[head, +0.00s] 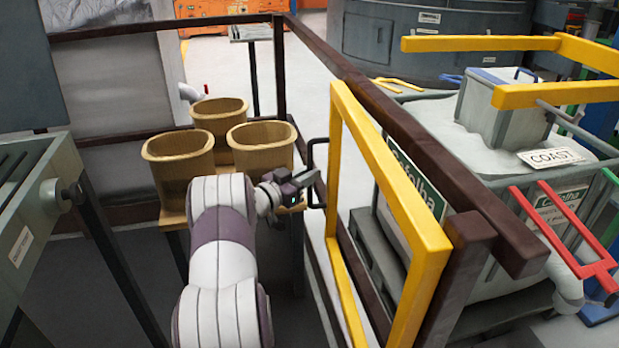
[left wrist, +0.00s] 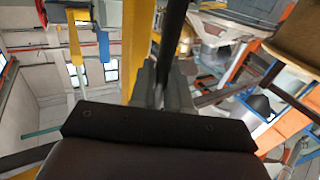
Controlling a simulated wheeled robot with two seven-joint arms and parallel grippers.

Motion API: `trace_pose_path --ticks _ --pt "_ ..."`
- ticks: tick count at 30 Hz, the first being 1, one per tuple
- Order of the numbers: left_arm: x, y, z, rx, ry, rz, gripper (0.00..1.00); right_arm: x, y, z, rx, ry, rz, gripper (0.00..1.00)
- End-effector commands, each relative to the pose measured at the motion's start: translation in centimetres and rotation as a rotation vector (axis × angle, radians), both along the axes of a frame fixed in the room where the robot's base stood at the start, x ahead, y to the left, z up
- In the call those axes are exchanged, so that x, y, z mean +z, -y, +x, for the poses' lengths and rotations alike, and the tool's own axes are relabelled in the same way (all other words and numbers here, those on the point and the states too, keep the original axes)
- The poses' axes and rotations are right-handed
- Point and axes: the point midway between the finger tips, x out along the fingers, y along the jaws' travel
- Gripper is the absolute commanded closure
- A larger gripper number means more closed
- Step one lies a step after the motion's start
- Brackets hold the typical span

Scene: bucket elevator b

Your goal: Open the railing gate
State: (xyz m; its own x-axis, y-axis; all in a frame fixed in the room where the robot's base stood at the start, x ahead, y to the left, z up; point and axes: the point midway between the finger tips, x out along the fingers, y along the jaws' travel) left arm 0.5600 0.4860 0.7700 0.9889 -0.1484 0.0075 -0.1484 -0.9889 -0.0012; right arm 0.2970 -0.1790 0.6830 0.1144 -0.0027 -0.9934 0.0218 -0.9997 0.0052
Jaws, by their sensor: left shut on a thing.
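The railing gate (head: 391,185) is a yellow rectangular frame in the right half of the head view. It stands upright beside the dark brown railing (head: 425,150); I cannot tell exactly how far it is swung. A dark bar handle (head: 311,160) sticks out from its far, left side. My left gripper (head: 309,186) is at this handle, shut on it. In the left wrist view the dark bar (left wrist: 174,45) runs up from between the fingers of my left gripper (left wrist: 163,85), with part of the yellow gate (left wrist: 137,50) close beside it. My right gripper is not in view.
Several tan buckets (head: 180,162) stand on a wooden surface left of the handle. A grey machine (head: 35,205) is at the left. Beyond the railing are a white bulk container (head: 470,150), a yellow bar frame (head: 480,43) and a red bracket (head: 565,235). Grey floor shows below the gate.

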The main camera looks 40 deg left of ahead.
Motion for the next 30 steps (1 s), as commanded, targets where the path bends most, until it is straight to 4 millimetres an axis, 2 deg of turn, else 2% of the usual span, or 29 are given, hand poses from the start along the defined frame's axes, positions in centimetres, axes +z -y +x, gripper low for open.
trace_pose_path --ticks 1,2,5,12,18,23,30 --pt "-0.9 1.0 -0.3 -0.025 -0.017 -0.011 1.00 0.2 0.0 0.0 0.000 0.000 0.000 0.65" --pt "-0.8 0.8 -0.7 -0.018 -0.017 -0.011 1.00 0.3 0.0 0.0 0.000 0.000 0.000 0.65" --pt "-0.7 -0.4 -2.5 0.026 -0.017 -0.015 1.00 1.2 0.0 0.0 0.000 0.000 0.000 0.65" --pt "-0.5 -3.7 -8.9 0.171 -0.017 -0.014 1.00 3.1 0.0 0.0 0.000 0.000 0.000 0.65" --pt "-0.7 -5.3 -13.3 0.267 -0.016 -0.013 1.00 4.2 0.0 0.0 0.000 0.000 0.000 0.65" --pt "-0.9 -5.7 -14.8 0.299 -0.016 -0.013 1.00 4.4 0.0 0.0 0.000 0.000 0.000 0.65" --pt "-1.0 -5.7 -14.9 0.301 -0.016 -0.014 1.00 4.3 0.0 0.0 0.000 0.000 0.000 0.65"
